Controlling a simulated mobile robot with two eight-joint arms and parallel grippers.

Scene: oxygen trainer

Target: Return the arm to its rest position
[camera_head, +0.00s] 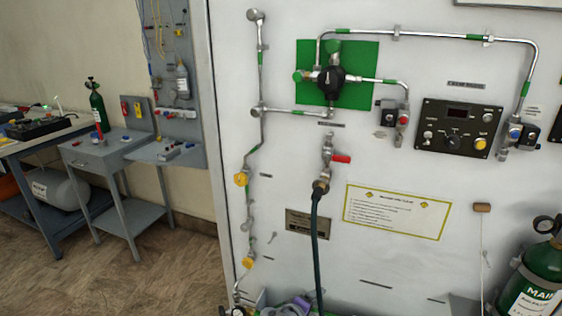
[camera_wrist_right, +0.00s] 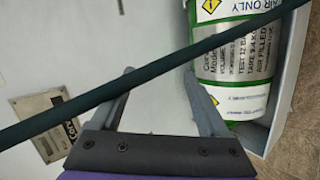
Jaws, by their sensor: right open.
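My right gripper (camera_head: 293,306) shows only in part at the bottom edge of the head view, as a purple and grey shape low in front of the panel. In the right wrist view, my right gripper (camera_wrist_right: 160,76) has its two grey fingers spread apart with nothing held between them. A dark green hose (camera_wrist_right: 100,98) crosses that view diagonally, close to the fingertips; I cannot tell whether it touches them. The hose (camera_head: 315,250) hangs from a red-handled valve (camera_head: 340,159) in the head view. My left gripper is not in view.
The white panel (camera_head: 400,265) carries pipes, a control box (camera_head: 459,128) and a yellow-edged notice (camera_head: 398,212). A green cylinder (camera_head: 535,280) stands at lower right. The wrist view shows a green-and-white labelled cylinder (camera_wrist_right: 240,75) beside the right finger. Floor (camera_head: 170,265) is clear at left.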

